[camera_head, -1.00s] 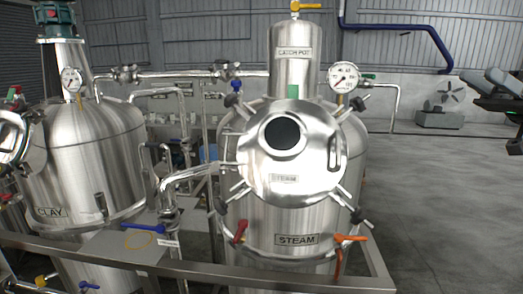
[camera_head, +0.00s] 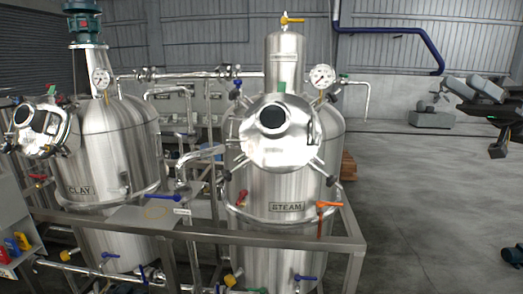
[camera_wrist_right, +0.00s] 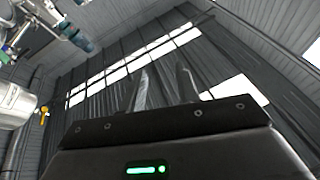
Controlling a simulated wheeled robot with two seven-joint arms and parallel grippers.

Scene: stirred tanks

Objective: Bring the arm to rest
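My right arm comes in at the right edge of the head view, raised beside the tanks and over open floor. My left arm and gripper do not show in either view.
The STEAM tank (camera_head: 262,185) stands in the middle with a tilted round lid, and the CLAY tank (camera_head: 98,150) stands left. A steel frame (camera_head: 300,240) runs before them. A grey machine (camera_head: 432,119) stands at the back right. The floor (camera_head: 420,200) at right is mostly clear.

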